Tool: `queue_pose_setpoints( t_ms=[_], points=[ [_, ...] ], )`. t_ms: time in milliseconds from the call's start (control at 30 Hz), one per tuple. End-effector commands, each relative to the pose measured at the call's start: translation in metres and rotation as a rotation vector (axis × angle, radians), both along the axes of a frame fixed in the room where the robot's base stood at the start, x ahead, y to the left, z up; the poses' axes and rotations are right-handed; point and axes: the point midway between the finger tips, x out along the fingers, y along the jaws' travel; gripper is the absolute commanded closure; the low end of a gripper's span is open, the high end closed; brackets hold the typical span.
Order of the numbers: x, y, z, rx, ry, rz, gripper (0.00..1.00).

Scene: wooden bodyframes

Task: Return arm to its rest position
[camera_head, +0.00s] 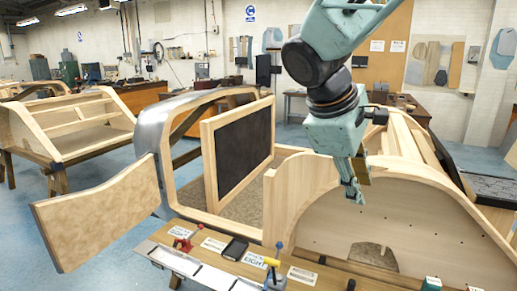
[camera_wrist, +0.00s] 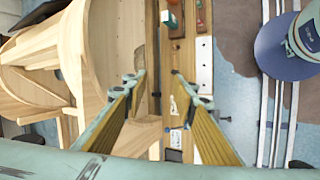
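My gripper (camera_head: 353,186) hangs at the end of my teal arm in the head view, in front of the curved wooden arch of the bodyframe (camera_head: 395,235). In the wrist view, my gripper (camera_wrist: 155,74) has its two wood-coloured fingers spread apart with a clear gap. Nothing is between the fingers. Below the gap lie the narrow work ledge (camera_wrist: 178,50) and the edge of the bodyframe (camera_wrist: 105,40). The gripper is above the ledge and apart from the things on it.
The ledge holds a red clamp (camera_head: 182,238), a black box (camera_head: 236,248), a yellow-and-blue tool (camera_head: 272,268) and several cards. A wooden door panel (camera_head: 100,215) stands out at left. Another wooden frame (camera_head: 75,125) is behind it. Blue floor (camera_head: 45,260) is open at lower left.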

Motion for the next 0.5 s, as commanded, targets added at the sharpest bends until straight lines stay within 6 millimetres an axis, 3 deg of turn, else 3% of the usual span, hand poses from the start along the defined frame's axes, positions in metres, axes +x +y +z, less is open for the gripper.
queue_pose_setpoints(
  t_ms=[500],
  points=[
    [-0.102,-0.014,0.004,0.207,-0.073,-0.241,0.75]
  ],
)
